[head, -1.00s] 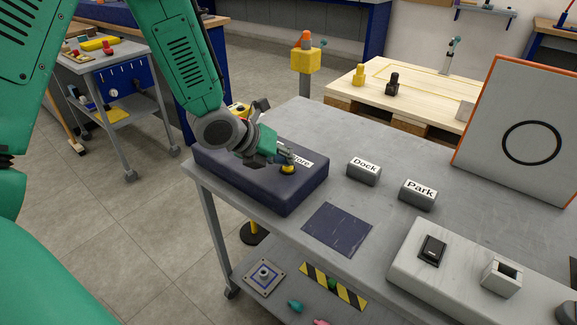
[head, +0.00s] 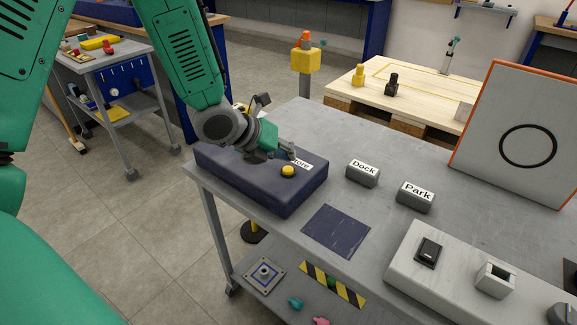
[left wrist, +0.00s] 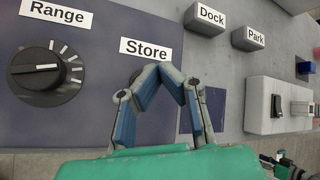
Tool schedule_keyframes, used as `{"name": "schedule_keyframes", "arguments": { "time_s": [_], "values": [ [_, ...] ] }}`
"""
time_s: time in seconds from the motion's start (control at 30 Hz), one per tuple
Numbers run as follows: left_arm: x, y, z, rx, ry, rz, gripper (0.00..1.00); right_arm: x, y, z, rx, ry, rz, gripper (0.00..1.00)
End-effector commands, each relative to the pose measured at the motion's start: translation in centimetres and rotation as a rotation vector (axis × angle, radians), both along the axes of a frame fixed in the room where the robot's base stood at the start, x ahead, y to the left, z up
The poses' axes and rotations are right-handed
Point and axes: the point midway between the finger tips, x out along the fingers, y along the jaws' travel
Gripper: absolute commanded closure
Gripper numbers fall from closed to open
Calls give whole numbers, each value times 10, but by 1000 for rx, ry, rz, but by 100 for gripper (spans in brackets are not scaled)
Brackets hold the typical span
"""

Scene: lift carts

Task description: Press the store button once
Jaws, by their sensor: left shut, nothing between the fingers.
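The yellow store button (head: 288,170) stands on the dark blue box (head: 250,188) at the left end of the grey cart. Its white Store label lies just behind it and also shows in the left wrist view (left wrist: 147,49). My left gripper (head: 291,153) is shut and empty, above the box and a little behind the button, apart from it. It partly covers the label in the head view.
Dock (head: 362,173) and Park (head: 416,196) blocks stand to the right on the cart. A Range dial (left wrist: 45,71) is on the same box. A pale panel (head: 410,267) with a black switch is at the front right. A white board (head: 500,100) stands behind.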

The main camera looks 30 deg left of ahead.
Motion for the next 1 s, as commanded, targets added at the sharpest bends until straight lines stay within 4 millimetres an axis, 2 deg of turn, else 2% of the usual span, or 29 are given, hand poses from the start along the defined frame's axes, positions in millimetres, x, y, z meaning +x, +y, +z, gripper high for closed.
{"name": "schedule_keyframes", "arguments": {
  "time_s": [0.1,0.37,1.0],
  "values": [
    [0,0,17,1,-1,-1,100,0,0,15,0,0,0,60],
    [0,0,41,1,-1,-1,100,0,0,35,0,0,0,60],
    [0,0,41,0,-1,1,100,0,0,34,0,0,0,60]
  ]
}}
